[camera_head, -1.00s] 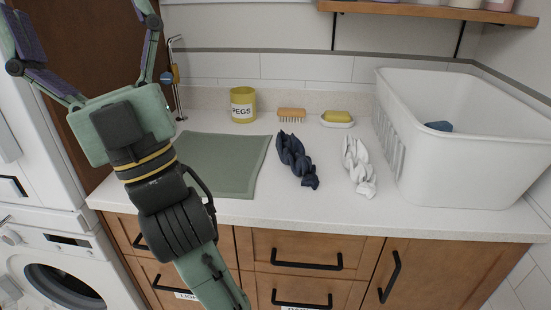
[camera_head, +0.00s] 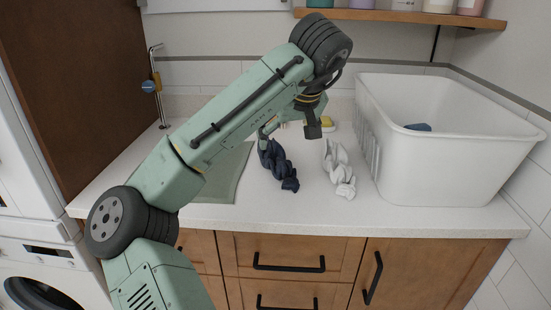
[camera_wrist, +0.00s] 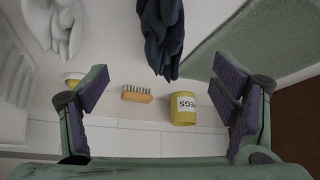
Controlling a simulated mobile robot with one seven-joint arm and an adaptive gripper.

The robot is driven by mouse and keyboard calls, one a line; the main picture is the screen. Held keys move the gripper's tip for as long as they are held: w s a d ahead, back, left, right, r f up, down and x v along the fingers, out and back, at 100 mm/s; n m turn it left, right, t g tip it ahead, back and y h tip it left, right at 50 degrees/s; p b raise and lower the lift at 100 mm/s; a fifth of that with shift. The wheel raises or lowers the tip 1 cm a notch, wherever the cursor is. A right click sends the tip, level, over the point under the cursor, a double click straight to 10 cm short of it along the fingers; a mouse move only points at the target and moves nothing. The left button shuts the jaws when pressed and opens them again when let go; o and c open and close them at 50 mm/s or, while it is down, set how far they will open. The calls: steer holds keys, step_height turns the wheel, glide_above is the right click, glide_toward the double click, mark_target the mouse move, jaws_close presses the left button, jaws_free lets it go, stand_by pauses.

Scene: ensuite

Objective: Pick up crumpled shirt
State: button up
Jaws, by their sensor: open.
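Two crumpled cloths lie on the white counter; I cannot tell which is the shirt. The dark navy one (camera_head: 279,165) is twisted, and it also shows at the top centre of the wrist view (camera_wrist: 163,35). The white one (camera_head: 339,170) lies to its right; the wrist view shows it at the top left (camera_wrist: 58,25). My gripper (camera_wrist: 163,88) is open and empty, its fingers wide apart. In the head view it is above the counter by the far end of the navy cloth, partly hidden by my arm.
A deep white basket (camera_head: 430,175) with a blue item (camera_head: 418,127) inside stands at the right. A yellow PEGS pot (camera_wrist: 183,108) and a wooden brush (camera_wrist: 137,94) stand near the back wall. A green mat (camera_head: 228,180) lies left; a shelf (camera_head: 400,17) hangs above.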

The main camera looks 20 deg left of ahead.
mark_target(280, 150)
steer(key=x, duration=0.5)
steer(key=shift+f, duration=0.25)
steer(key=p+x, duration=0.2)
steer(key=x, duration=0.2)
steer(key=shift+a, duration=0.2)
steer(key=shift+w+a+f, duration=0.15)
steer(key=shift+w+f, duration=0.1)
steer(key=shift+f, duration=0.3)
steer(key=shift+c, duration=0.5)
steer(key=c, duration=1.4)
steer(key=shift+r, duration=0.1)
